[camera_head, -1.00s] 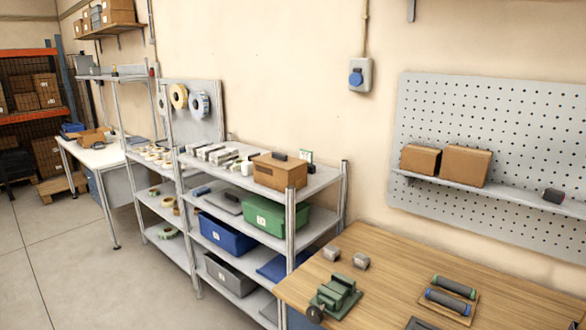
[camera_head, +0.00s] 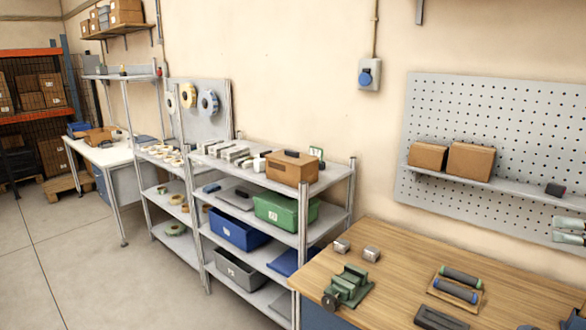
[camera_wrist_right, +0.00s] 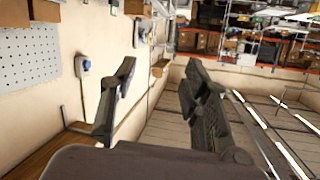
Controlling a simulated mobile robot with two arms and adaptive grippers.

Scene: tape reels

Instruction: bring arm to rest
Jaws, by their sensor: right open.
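My right gripper (camera_wrist_right: 155,95) shows large in the right wrist view, with its two dark fingers spread well apart and nothing between them. The fingers look clear of the bench and wall. My left gripper does not show. Tape reels (camera_head: 188,96) hang on a grey panel (camera_head: 215,125) beside the shelving, and more reels (camera_head: 176,229) lie on the shelves.
A wooden bench (camera_head: 400,255) with a green vise (camera_head: 348,286) and two-handled tool (camera_head: 457,285) fills the lower right. A pegboard (camera_head: 500,120) is behind it. Shelving holds a blue bin (camera_head: 238,231), green bin (camera_head: 285,209) and cardboard box (camera_head: 292,168). Floor is clear at left.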

